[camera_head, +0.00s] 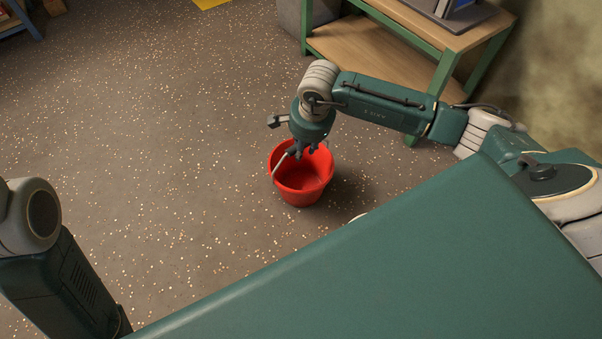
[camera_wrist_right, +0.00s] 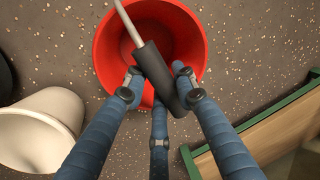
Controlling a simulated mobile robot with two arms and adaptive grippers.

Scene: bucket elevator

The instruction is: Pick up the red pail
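The red pail (camera_head: 303,181) stands upright on the speckled floor in the head view. It also shows in the right wrist view (camera_wrist_right: 112,45), with its mouth facing the camera. Its pale metal handle (camera_head: 281,166) with a dark grip (camera_wrist_right: 163,82) is raised at a slant above the mouth. My right gripper (camera_head: 308,149) is over the pail, pointing down. In the right wrist view its blue fingers (camera_wrist_right: 157,76) are spread, with the dark grip between them; contact is unclear. My left gripper is out of view; only part of that arm shows at lower left.
A bench with a green frame and wooden shelf (camera_head: 370,58) stands behind my right arm. In the right wrist view a white pail (camera_wrist_right: 40,138) and a black object (camera_wrist_right: 4,76) are left of the red pail. Open floor (camera_head: 150,120) lies left of the pail.

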